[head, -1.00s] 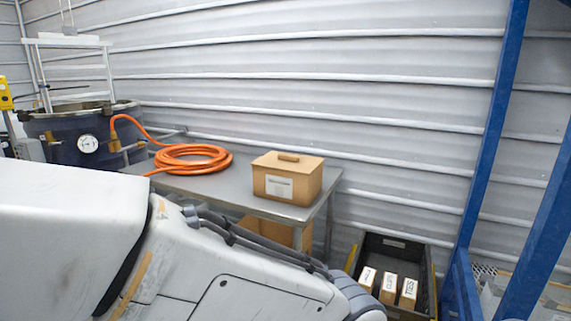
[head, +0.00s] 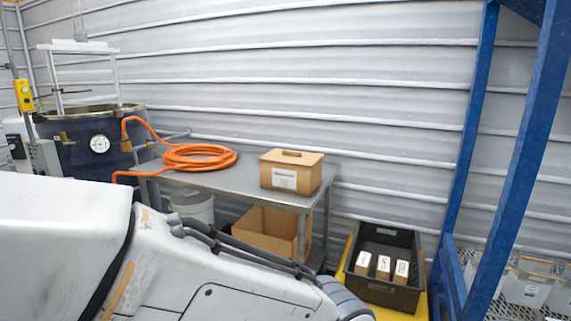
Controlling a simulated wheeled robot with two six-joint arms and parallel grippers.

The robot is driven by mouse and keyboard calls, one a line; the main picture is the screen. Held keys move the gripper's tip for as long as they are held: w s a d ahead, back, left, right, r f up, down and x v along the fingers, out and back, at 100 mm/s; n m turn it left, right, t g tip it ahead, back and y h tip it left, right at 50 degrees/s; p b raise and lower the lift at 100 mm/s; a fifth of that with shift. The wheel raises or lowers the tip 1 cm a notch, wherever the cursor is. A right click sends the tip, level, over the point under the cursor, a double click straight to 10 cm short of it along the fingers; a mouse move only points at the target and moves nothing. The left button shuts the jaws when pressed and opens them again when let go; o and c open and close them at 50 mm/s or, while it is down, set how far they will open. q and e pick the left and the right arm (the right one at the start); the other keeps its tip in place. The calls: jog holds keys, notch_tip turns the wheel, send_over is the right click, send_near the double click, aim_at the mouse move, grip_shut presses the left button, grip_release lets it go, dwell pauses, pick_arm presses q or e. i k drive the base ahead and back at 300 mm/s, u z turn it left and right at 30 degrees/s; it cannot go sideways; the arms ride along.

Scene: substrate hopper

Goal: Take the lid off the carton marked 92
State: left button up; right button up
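A brown carton (head: 291,175) with a lid on it stands at the right end of a grey metal table. The lid has a raised handle on top. A white label is on the carton's front, but its print is too small to read, so I cannot tell whether it says 92. A second, open brown carton (head: 262,232) is below the table top, with no lid seen on it. Part of my own arm fills the lower left of the view. Neither of my grippers shows.
An orange hose (head: 198,158) lies coiled on the metal table (head: 236,180). A dark crate (head: 388,241) with several labelled boxes sits on a yellow base at right. Blue posts (head: 467,150) rise beside it. A dark tank (head: 90,140) with a gauge stands at left.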

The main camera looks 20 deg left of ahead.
aim_at(287, 156)
jog(key=u, duration=0.6)
jog(key=i, duration=0.5)
jog(key=u, duration=0.95)
jog(key=i, duration=1.85)
jog(key=z, duration=0.65)
jog(key=i, duration=0.65)
jog(key=z, duration=0.6)
